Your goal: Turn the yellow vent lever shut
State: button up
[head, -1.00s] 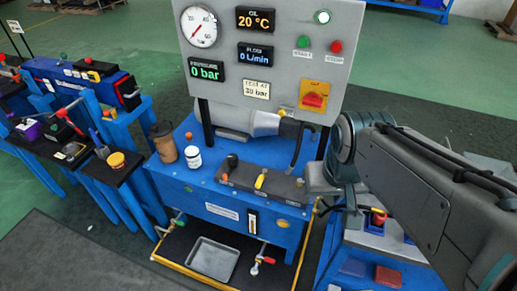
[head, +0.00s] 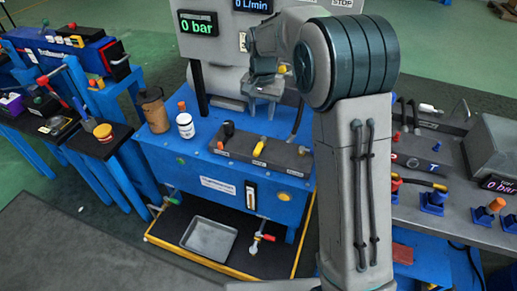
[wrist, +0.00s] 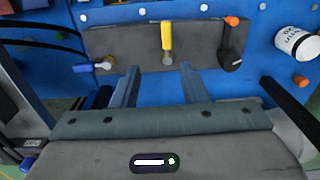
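The yellow vent lever (head: 259,148) sits in the middle of a dark valve block (head: 240,146) on the blue bench. In the wrist view the yellow lever (wrist: 167,36) stands upright in the picture, its grey pivot below it. My gripper (head: 262,110) is above and behind the block in the head view. In the wrist view my gripper (wrist: 158,78) has its two fingers spread, with nothing between them. The lever lies beyond the fingertips, roughly in line with the gap, and looks apart from them.
A black lever with an orange tip (wrist: 232,42) and a grey-ended lever (wrist: 103,65) flank the yellow one on the block. A white bottle (head: 185,126) and a brown cup (head: 154,110) stand left of it. A metal tray (head: 209,238) lies below.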

aim_at(258, 147)
jog(key=f, duration=0.5)
jog(key=w+f, duration=0.1)
jog(key=f, duration=0.4)
jog(key=a+f+b, duration=0.1)
jog(key=f, duration=0.4)
jog(key=shift+w+f, duration=0.2)
jog(key=shift+f, duration=0.2)
grip_shut()
